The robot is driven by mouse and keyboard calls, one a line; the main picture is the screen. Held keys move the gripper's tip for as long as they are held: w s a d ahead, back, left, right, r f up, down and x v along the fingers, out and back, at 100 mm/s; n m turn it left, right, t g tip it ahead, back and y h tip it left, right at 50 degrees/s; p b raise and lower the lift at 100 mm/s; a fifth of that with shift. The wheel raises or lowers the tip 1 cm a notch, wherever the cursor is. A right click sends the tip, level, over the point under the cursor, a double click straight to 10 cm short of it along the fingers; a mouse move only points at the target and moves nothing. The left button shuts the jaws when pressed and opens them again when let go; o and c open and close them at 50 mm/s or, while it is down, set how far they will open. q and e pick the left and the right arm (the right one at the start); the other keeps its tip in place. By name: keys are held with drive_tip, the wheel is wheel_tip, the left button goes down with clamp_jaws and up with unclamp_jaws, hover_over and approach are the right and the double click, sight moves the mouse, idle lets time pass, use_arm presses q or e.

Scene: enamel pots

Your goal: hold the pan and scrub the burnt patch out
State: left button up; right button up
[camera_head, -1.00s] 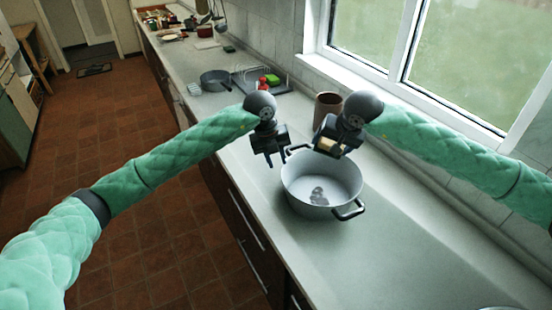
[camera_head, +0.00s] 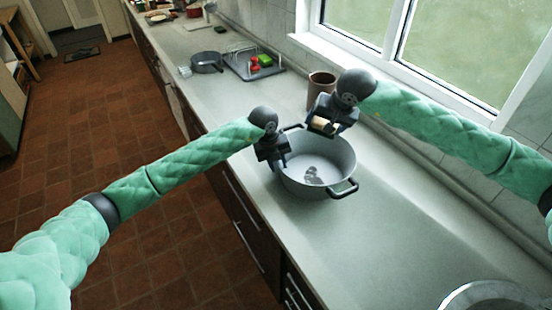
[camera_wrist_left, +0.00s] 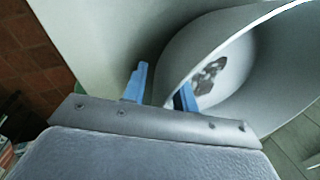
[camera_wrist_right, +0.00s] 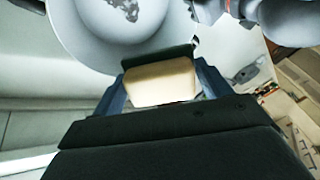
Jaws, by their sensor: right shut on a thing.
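A grey-white enamel pan (camera_head: 325,180) with two dark handles stands on the counter. A dark burnt patch (camera_head: 312,176) lies on its floor; it also shows in the left wrist view (camera_wrist_left: 210,75) and the right wrist view (camera_wrist_right: 122,8). My left gripper (camera_head: 276,165) is at the pan's left rim. In the left wrist view its blue fingers (camera_wrist_left: 160,90) are apart, one on each side of the pan wall. My right gripper (camera_head: 325,130) is shut on a tan sponge with a dark green layer (camera_wrist_right: 160,82), above the pan's far side.
A brown canister (camera_head: 320,88) stands behind the pan near the window. A dark saucepan (camera_head: 207,62) and a tray (camera_head: 255,72) with red and green items are farther back. A metal bowl or sink rim (camera_head: 490,292) shows at lower right. The counter right of the pan is clear.

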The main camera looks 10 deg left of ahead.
use_arm(q)
drive_tip(key=shift+f, duration=0.1)
clamp_jaws()
idle(1.4)
